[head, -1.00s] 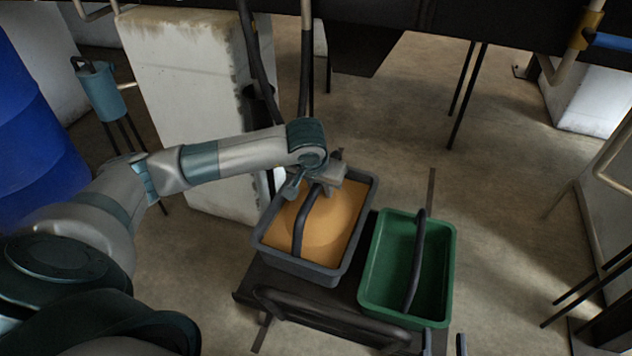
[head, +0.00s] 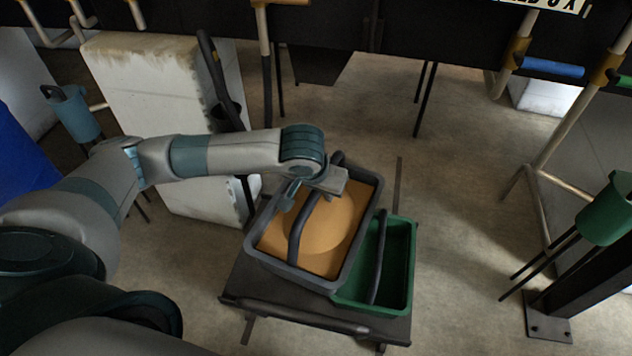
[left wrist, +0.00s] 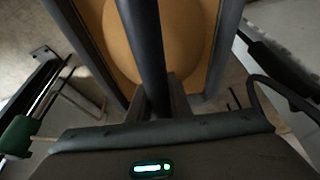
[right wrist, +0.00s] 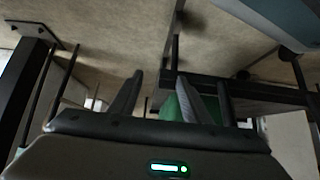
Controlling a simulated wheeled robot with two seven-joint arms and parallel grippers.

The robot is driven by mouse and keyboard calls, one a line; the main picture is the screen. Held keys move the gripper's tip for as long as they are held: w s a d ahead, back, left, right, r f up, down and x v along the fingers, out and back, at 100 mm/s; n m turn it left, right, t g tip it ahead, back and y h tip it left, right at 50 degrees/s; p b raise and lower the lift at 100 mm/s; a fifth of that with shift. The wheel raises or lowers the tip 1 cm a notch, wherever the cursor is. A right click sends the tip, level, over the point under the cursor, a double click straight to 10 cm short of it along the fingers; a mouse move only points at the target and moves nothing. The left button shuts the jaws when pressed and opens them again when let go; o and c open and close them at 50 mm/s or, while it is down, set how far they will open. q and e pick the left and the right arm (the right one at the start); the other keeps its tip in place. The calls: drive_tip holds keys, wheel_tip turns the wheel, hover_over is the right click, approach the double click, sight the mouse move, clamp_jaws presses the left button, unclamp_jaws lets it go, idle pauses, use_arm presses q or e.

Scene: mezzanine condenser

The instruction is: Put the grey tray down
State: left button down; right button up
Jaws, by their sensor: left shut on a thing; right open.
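The grey tray (head: 290,272) has a dark arched handle (head: 302,232) and a tan-orange fill with a rounded mound. My left gripper (head: 322,184) is shut on the handle, which also runs between its fingers in the left wrist view (left wrist: 146,45). The tray hangs over the dark cart top (head: 250,283) and overlaps the left part of the green tray (head: 401,262); the gap beneath it is hidden. My right gripper (right wrist: 178,98) is open and empty in the right wrist view, with a bit of green between its fingers. It is outside the head view.
The green tray is empty, with its own dark handle (head: 377,265). A pale stained block (head: 140,95) stands behind my left arm. A blue drum (head: 35,150) is at the left. A green bucket-like vessel (head: 607,212) is at the right. Bare floor (head: 455,190) lies right of the cart.

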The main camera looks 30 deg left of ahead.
use_arm(q)
drive_tip(key=shift+s+d+r+p, duration=0.15)
drive_tip(key=shift+d+r+p, duration=0.4)
drive_tip(key=shift+r, duration=0.25)
drive_tip(key=shift+s+d+r+p, duration=0.1)
drive_tip(key=shift+d+r+p, duration=0.45)
drive_tip(key=shift+r, duration=0.3)
drive_tip(key=shift+s+d+r+p, duration=0.15)
drive_tip(key=shift+d+r+p, duration=0.25)
drive_tip(key=shift+r+p, duration=0.3)
use_arm(e)
drive_tip(key=s+d+f+g+h, duration=0.1)
drive_tip(key=s+d+f+g, duration=0.2)
drive_tip(key=s+d+f, duration=0.1)
drive_tip(key=shift+s+d+m, duration=0.15)
drive_tip(key=shift+s+m, duration=0.15)
drive_tip(key=shift+s, duration=0.3)
use_arm(q)
drive_tip(key=shift+r, duration=0.1)
use_arm(e)
drive_tip(key=c, duration=0.3)
use_arm(q)
drive_tip(key=shift+r, duration=0.1)
